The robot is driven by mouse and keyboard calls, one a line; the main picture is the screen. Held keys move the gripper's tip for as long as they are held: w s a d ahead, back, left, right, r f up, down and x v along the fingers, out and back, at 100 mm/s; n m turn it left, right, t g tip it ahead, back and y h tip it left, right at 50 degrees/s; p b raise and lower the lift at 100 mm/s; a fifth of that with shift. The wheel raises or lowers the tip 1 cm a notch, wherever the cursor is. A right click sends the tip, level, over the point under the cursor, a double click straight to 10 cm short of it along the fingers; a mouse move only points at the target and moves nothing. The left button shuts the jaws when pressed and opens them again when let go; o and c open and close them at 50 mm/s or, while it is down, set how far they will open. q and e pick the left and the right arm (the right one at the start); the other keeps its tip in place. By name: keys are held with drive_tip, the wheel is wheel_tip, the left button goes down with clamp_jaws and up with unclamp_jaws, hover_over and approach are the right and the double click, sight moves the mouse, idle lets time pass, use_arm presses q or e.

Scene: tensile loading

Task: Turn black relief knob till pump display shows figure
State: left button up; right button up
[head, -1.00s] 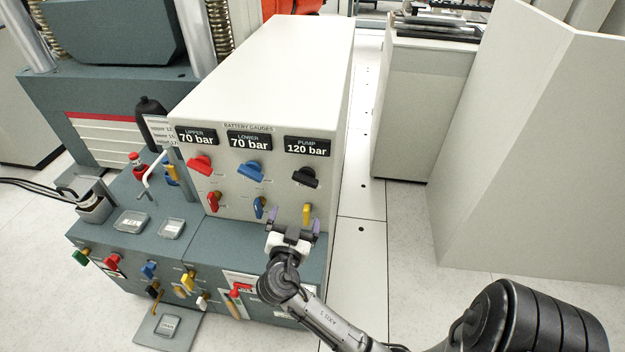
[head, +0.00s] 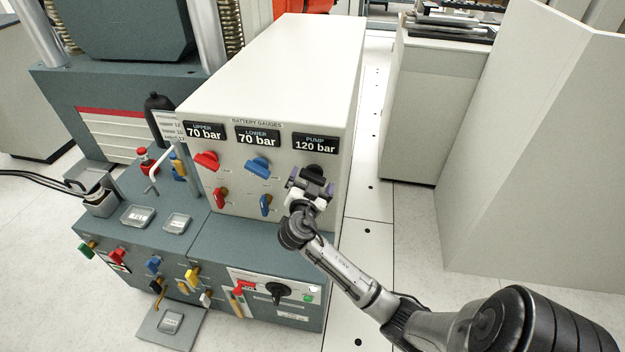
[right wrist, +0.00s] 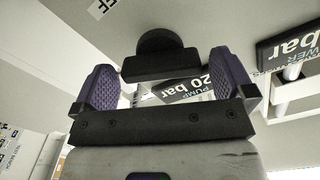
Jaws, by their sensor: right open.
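The pump display (head: 316,144) reads 120 bar on the upper right of the white gauge cabinet. Below it a black knob (head: 313,172) is mostly hidden by my right gripper (head: 310,187). In the right wrist view that black knob (right wrist: 161,65) lies between the two purple fingertips. The jaws are open, and I cannot tell whether a finger touches it. Another black knob (head: 278,292) sits on the lower front panel; no readable label tells which one is the relief knob. My left gripper is out of view.
The upper display (head: 205,131) and lower display (head: 258,138) both read 70 bar. A red knob (head: 206,161) and a blue knob (head: 257,166) stand left of my gripper, with smaller handles below. Open floor lies right of the cabinet.

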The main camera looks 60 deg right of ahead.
drive_tip(key=shift+x, duration=0.85)
drive_tip(key=c, duration=0.8)
